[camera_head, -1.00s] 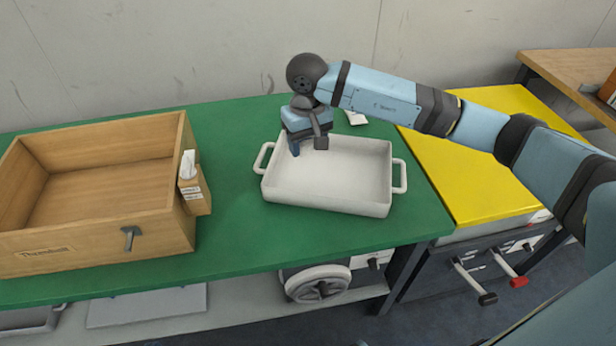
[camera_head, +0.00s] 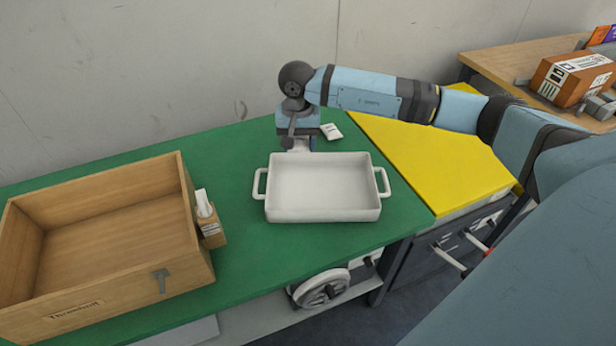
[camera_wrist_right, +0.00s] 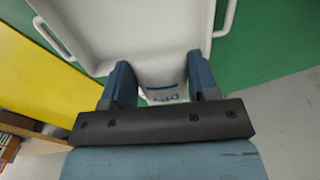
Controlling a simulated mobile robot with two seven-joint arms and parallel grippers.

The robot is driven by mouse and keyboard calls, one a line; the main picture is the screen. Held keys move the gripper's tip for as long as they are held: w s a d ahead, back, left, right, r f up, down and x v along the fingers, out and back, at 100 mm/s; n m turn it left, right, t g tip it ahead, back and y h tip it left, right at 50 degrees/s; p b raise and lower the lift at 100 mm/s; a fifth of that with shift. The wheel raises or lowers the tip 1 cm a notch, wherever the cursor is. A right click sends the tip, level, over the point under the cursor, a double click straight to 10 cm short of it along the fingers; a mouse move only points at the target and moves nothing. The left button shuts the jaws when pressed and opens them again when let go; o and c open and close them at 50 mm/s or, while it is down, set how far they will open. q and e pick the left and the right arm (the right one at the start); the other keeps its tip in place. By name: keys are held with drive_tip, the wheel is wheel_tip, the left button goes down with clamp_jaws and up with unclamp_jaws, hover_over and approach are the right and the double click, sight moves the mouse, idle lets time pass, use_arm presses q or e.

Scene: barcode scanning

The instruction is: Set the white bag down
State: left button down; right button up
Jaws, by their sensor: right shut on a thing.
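My right gripper (camera_head: 300,146) is just behind the back rim of the white tray (camera_head: 322,215), pointing down. In the right wrist view the gripper (camera_wrist_right: 160,88) is shut on the white bag (camera_wrist_right: 163,75), which has blue print and sits between the two blue fingers. The tray (camera_wrist_right: 128,30) lies right beyond the bag in that view. In the head view the bag is mostly hidden by the gripper. I cannot tell whether it touches the table. My left gripper is not in view.
The tray stands on a green table (camera_head: 245,262). A small white packet (camera_head: 331,131) lies behind it to the right. A yellow surface (camera_head: 430,155) is at right.

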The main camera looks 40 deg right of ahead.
hover_over(300, 196)
wheel_tip(300, 196, down, 12)
drive_tip(key=shift+f+b, duration=0.2)
drive_tip(key=shift+b, duration=0.1)
drive_tip(key=shift+f, duration=2.4)
use_arm(q)
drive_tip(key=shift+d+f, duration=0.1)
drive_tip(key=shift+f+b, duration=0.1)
drive_tip(key=shift+b, duration=0.2)
use_arm(e)
drive_tip(key=shift+f, duration=0.25)
drive_tip(key=o, duration=0.9)
drive_tip(key=shift+r, duration=0.1)
drive_tip(key=shift+r, duration=0.1)
